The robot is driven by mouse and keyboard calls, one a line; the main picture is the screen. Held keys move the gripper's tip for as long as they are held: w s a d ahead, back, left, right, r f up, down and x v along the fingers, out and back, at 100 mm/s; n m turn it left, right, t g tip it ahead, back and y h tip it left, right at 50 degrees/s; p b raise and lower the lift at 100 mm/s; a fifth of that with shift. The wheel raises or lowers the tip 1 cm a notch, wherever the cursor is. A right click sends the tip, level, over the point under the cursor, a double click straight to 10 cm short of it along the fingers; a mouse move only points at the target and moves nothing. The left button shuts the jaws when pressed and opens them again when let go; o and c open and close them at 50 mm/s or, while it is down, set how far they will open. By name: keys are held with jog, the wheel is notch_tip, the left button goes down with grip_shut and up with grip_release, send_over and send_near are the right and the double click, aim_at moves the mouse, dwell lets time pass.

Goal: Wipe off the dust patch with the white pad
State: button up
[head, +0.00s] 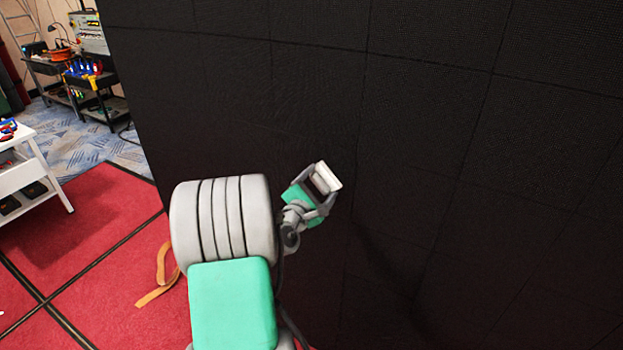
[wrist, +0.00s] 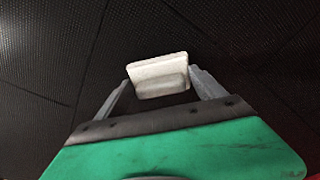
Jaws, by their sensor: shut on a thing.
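My gripper (head: 322,190) is shut on the white pad (head: 328,177) and holds it up in front of the black video wall (head: 430,130). In the wrist view the pad (wrist: 158,72) sits between the two grey fingers of my gripper (wrist: 160,88), with its broad face toward the wall (wrist: 60,45). I cannot tell whether the pad touches the wall. No dust patch can be made out on the dark panels in either view.
The wall fills the right and middle of the head view. A white table (head: 30,170) stands at the left on red carpet (head: 90,240). An orange strap (head: 160,275) lies on the carpet by the wall. A black equipment shelf (head: 95,85) stands at the back left.

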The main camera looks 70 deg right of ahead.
jog(key=shift+s+a, duration=0.1)
jog(key=shift+s, duration=0.1)
jog(key=shift+w, duration=0.45)
jog(key=shift+w+d+b, duration=0.35)
jog(key=shift+w+b, duration=0.2)
jog(key=shift+w, duration=1.3)
jog(key=shift+w+d+b, duration=0.35)
jog(key=shift+w+b, duration=0.2)
jog(key=shift+w, duration=1.3)
jog(key=shift+w+d+b, duration=0.35)
jog(key=shift+w+b, duration=0.2)
jog(key=shift+w, duration=1.3)
jog(key=shift+w+a, duration=0.2)
jog(key=shift+a, duration=1.3)
jog(key=shift+w+a, duration=0.2)
jog(key=shift+a, duration=1.25)
jog(key=shift+a, duration=0.1)
jog(key=shift+w+a, duration=0.15)
jog(key=shift+a, duration=0.55)
jog(key=shift+w+a, duration=0.1)
jog(key=shift+a, duration=0.55)
